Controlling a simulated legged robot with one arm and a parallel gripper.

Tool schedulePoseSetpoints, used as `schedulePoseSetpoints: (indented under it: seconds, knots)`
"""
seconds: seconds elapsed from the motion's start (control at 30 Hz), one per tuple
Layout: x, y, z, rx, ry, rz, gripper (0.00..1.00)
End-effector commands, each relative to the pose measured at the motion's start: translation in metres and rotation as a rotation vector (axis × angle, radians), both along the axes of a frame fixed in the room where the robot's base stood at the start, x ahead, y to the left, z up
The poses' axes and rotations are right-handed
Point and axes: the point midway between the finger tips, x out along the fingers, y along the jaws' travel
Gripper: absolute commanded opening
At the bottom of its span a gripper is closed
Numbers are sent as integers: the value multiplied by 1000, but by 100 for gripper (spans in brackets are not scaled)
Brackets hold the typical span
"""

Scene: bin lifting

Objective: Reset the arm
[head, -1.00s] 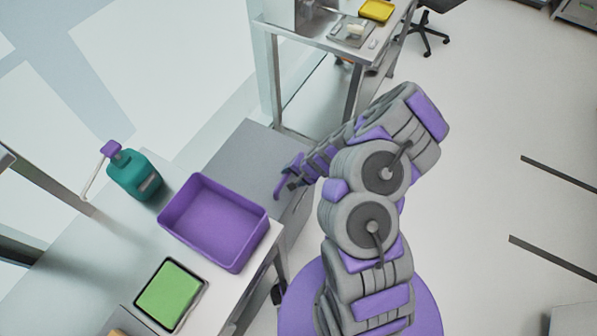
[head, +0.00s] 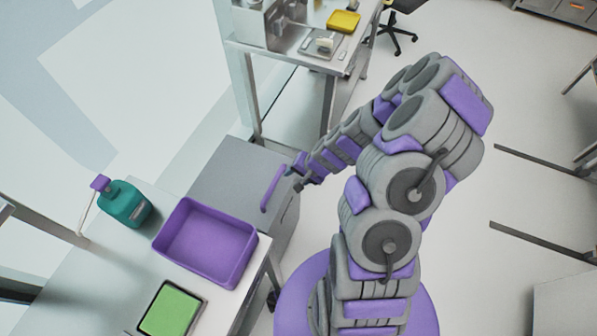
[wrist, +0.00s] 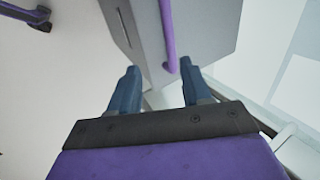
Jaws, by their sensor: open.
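My gripper (head: 299,176) is at the end of my purple and grey arm, just right of the grey box's purple handle (head: 272,188). In the wrist view its two blue-grey fingers (wrist: 160,82) are apart with nothing held between them. The purple handle (wrist: 168,35) lies beyond the fingertips, in line with the gap. The grey box (head: 225,172) stands beyond the white table; one of its faces (wrist: 208,28) also shows in the wrist view. I cannot tell the exact distance between fingertips and handle.
A purple bin (head: 205,243), a green bottle with a purple pump (head: 126,205) and a green pad in a tray (head: 171,311) are on the white table (head: 110,290). A bench (head: 290,50) stands behind the box. The floor on the right (head: 465,270) is largely clear.

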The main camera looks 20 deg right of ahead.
Motion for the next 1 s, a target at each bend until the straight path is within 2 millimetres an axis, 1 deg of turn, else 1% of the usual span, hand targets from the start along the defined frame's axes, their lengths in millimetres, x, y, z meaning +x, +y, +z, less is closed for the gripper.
schedulePoseSetpoints:
  seconds: [0.03,0.17,0.53,0.77,0.87,1.0]
  knots:
    - [-1,-2,5,0,-2,-2,48]
    - [-3,-5,9,1,-1,-2,48]
    - [-4,-1,9,-1,0,0,48]
    - [-3,-3,10,0,-1,3,48]
    - [-3,1,17,-1,-5,26,48]
    - [-6,15,39,-2,-6,105,48]
